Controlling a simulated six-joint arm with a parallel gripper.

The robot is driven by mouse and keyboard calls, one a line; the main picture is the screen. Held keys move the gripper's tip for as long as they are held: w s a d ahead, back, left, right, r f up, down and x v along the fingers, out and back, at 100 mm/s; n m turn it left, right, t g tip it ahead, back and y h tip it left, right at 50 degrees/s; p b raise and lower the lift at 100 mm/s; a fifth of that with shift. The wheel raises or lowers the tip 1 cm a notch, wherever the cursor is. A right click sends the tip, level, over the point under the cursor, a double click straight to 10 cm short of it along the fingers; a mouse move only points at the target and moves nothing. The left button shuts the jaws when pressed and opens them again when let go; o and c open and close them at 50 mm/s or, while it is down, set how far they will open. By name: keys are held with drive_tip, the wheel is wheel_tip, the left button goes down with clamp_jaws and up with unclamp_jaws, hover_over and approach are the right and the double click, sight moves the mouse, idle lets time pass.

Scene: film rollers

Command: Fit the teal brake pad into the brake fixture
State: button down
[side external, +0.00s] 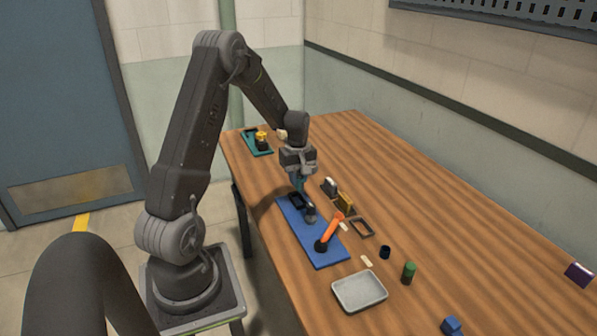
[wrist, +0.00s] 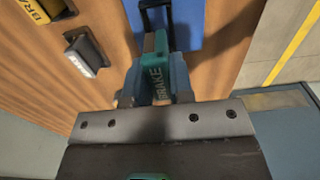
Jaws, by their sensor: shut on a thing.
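The teal brake pad, lettered BRAKE, is between my gripper's fingers in the wrist view (wrist: 157,72). My gripper (side external: 299,180) is shut on it and points down over the far end of the blue board (side external: 326,254). A small black frame (side external: 296,201) sits on that board, just below the gripper; it shows ahead of the pad in the wrist view (wrist: 146,4). I take this frame to be the brake fixture. The pad's lower end is above or close to the frame; whether they touch cannot be told.
A grey-white block (side external: 329,186) and a yellow block (side external: 345,202) stand to the right. A grey tray (side external: 359,307) lies in front. The table's right side is mostly clear.

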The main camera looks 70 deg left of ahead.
drive_tip(key=shift+f, duration=2.65)
drive_tip(key=shift+f, duration=0.15)
drive_tip(key=c, duration=0.5)
unclamp_jaws()
drive_tip(key=shift+r, duration=3.5)
